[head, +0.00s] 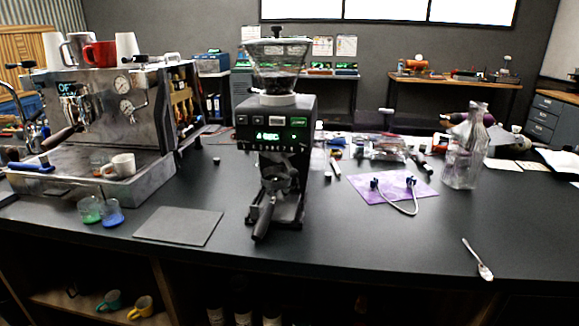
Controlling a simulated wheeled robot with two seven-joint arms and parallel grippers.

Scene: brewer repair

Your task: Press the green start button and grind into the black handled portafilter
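The coffee grinder (308,140) stands upright in the middle of the counter, with a clear bean hopper (277,65) on top. Its front panel has a lit green display (268,136) that seems to read "4 SEC". Above it is a row of small buttons; the one at the right looks green, likely the start button (299,121). The black handled portafilter (263,220) sits in the grinder's fork under the spout, its handle pointing toward me. Whether it holds grounds is too small to tell. Neither of my grippers is in view.
An espresso machine (100,100) with cups on top stands at the left. A purple cloth (400,188), a glass bottle (465,155) and a spoon (480,262) are at the right.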

